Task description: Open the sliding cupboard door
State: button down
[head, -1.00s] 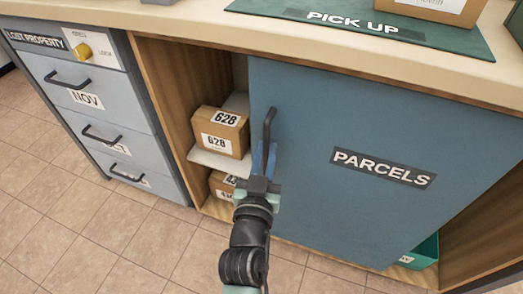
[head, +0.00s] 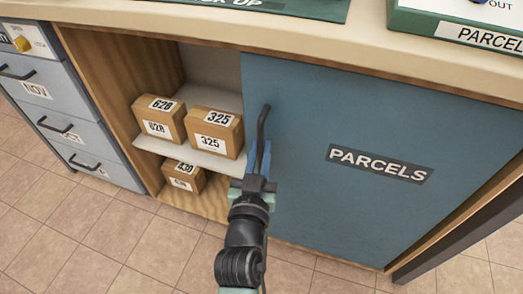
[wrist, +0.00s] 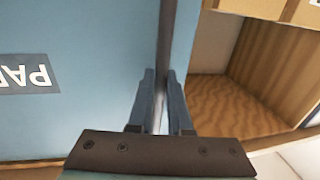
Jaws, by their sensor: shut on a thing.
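The blue sliding cupboard door (head: 340,110), labelled PARCELS, covers the right part of the cupboard, with its right edge near the cupboard's right end. The left part stands open. The door's dark vertical bar handle (head: 264,125) is near its left edge. My gripper (head: 259,165) is shut on the lower part of this handle. In the wrist view, the two blue fingers (wrist: 161,100) lie on either side of the handle (wrist: 167,45), in front of the door (wrist: 80,95).
Box 430 (head: 184,176) is below. Grey drawers (head: 75,125) stand to the left. The countertop (head: 300,25) overhangs above. Tiled floor (head: 110,245) lies in front.

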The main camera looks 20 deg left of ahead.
jog(key=c, duration=0.8)
grip_release()
jog(key=shift+c, duration=0.2)
jog(key=s+d+p, duration=0.2)
jog(key=s, duration=1)
jog(key=shift+s+p, duration=0.4)
